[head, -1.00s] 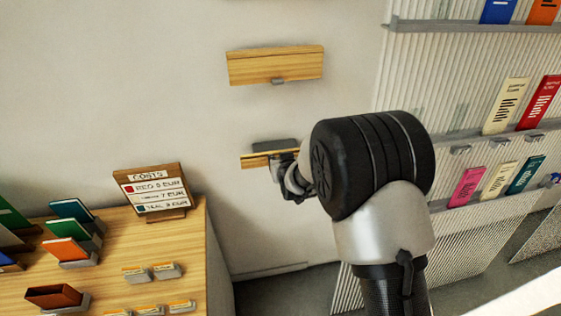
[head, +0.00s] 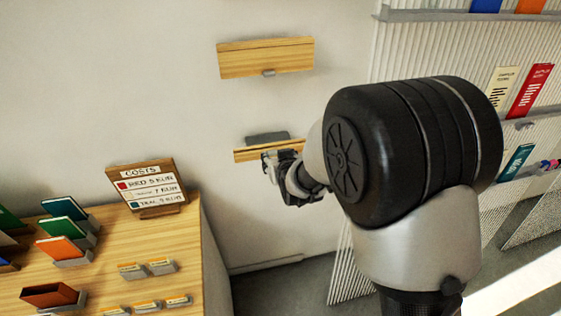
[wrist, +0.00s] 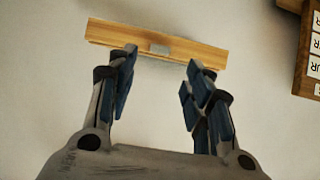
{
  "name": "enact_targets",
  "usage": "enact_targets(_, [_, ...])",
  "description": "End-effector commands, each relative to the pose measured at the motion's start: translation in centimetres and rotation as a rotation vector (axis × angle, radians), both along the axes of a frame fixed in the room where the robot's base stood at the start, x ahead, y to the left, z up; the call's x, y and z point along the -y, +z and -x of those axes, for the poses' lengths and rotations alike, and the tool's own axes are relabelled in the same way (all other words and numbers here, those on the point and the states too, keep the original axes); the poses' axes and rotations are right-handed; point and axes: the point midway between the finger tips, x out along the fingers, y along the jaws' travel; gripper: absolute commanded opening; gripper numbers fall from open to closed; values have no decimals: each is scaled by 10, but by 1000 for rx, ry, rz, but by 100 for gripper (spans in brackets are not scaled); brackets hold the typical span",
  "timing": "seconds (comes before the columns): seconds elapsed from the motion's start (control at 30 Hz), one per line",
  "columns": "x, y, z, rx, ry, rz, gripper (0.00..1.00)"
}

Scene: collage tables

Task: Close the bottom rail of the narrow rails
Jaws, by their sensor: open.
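The bottom narrow rail (head: 243,155) is on the wall. Its wooden front shows as a thin strip, with a grey piece (head: 266,138) visible above and behind it. The upper narrow rail (head: 266,58) shows a broad wooden front with a small grey handle. My gripper (head: 275,166) is at the bottom rail in the head view and covers its right part. In the wrist view my gripper (wrist: 161,68) is open and empty, its fingers spread either side of the small grey handle (wrist: 159,49) on the wooden rail (wrist: 110,36). Whether the fingertips touch the rail I cannot tell.
A wooden table (head: 190,255) at left holds several books, card holders and a costs sign (head: 150,187). A ribbed display with books (head: 530,90) stands at right. The wall around the narrow rails is bare.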

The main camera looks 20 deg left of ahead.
Motion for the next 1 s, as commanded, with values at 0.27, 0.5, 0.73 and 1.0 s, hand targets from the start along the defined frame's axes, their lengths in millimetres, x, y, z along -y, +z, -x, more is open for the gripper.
enact_targets(0.27, [17,21,27,1,0,-1,47])
enact_targets(0.5, [18,22,30,0,0,0,47])
enact_targets(0.73, [18,22,30,0,0,0,47])
enact_targets(1.0, [48,36,30,-31,-39,13,47])
